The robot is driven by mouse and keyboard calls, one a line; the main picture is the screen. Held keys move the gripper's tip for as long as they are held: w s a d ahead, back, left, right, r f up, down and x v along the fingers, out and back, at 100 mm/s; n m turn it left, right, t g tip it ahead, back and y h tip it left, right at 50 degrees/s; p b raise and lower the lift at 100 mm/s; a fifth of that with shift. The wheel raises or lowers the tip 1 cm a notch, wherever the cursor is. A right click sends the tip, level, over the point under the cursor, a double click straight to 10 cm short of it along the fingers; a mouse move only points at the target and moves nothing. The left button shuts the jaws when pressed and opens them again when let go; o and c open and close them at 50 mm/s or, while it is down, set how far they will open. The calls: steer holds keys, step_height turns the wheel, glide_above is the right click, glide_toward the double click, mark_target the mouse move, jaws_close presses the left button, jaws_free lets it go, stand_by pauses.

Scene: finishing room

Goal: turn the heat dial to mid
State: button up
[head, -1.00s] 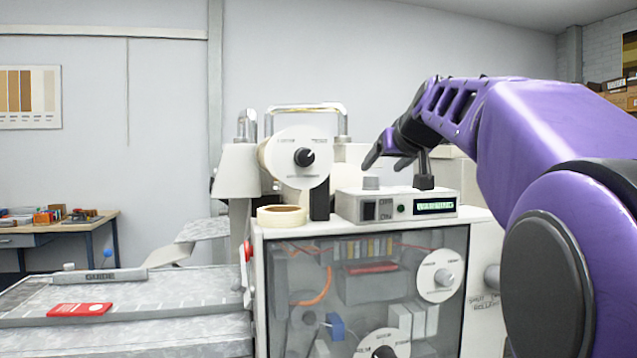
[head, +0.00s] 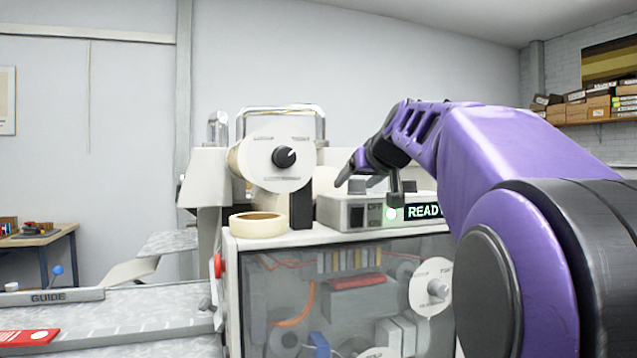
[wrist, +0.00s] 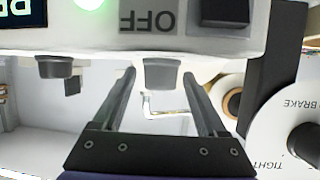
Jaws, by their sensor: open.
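The control box (head: 345,212) on top of the machine has a pale grey knob (head: 357,186) on its top, which also shows in the wrist view (wrist: 163,74). No label reading heat is legible, so I cannot tell which knob is the heat dial. My gripper (head: 355,172) is open just above the box. In the wrist view, which is upside down, its two fingers (wrist: 160,82) flank the grey knob with gaps on both sides. A second, darker knob (wrist: 56,68) is outside the fingers. A white dial (head: 431,287) with a grey knob is on the machine's front; its markings are unreadable.
The box carries an OFF switch, a lit green lamp (head: 391,213) and a display (head: 422,211) reading READY, partly hidden by my arm. A white reel with a black knob (head: 284,157) and a tape roll (head: 257,226) stand to the left, close to the gripper.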

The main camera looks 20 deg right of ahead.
steer(key=shift+c, duration=0.3)
jaws_close()
